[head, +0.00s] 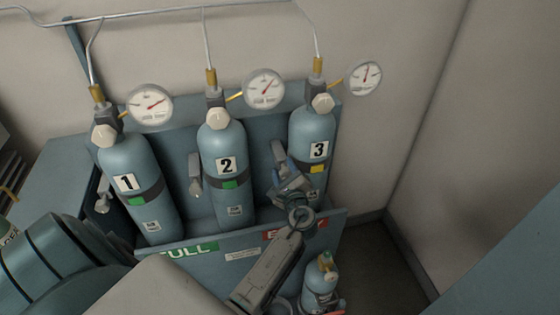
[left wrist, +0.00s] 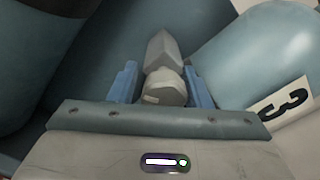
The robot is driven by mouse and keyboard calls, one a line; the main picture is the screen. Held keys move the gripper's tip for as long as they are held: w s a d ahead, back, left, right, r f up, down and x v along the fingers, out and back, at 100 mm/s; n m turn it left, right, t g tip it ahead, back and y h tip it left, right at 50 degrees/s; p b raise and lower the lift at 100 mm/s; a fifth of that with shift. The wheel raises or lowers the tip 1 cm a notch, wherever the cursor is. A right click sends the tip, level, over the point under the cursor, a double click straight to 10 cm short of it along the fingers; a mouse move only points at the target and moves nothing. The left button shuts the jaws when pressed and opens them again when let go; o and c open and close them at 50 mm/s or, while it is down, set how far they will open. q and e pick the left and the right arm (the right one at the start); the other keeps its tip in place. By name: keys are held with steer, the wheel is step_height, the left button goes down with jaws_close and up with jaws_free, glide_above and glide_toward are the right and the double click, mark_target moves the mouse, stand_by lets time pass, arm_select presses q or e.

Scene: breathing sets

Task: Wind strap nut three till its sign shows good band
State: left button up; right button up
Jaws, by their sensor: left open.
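Cylinder three (head: 311,135) stands rightmost in the rack, with a dark strap around it and a yellow sign (head: 317,169) on the strap. Its grey strap nut (head: 279,154) sticks out at the cylinder's left side. My left gripper (head: 286,180) is just below and in front of that nut, and partly covers the strap's left part. In the left wrist view the nut (left wrist: 164,78) lies between the two blue fingers, which stand apart on either side of it with narrow gaps. The left gripper is open. My right gripper is not in view.
Cylinder one (head: 130,165) and cylinder two (head: 221,160) show green signs on their straps. Gauges (head: 264,88) and pipes stand above. The rack's front panel (head: 240,240) runs below. A small blue cylinder (head: 320,280) stands at the lower right, with clear floor beyond.

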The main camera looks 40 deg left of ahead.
arm_select(q)
steer(key=shift+w, duration=0.1)
steer(key=shift+d+r, duration=0.15)
steer(key=shift+s+d+r, duration=0.1)
steer(key=shift+s+d, duration=0.05)
steer(key=shift+s, duration=0.1)
steer(key=shift+c, duration=1.3)
steer(key=c, duration=0.4)
steer(key=shift+c, duration=0.2)
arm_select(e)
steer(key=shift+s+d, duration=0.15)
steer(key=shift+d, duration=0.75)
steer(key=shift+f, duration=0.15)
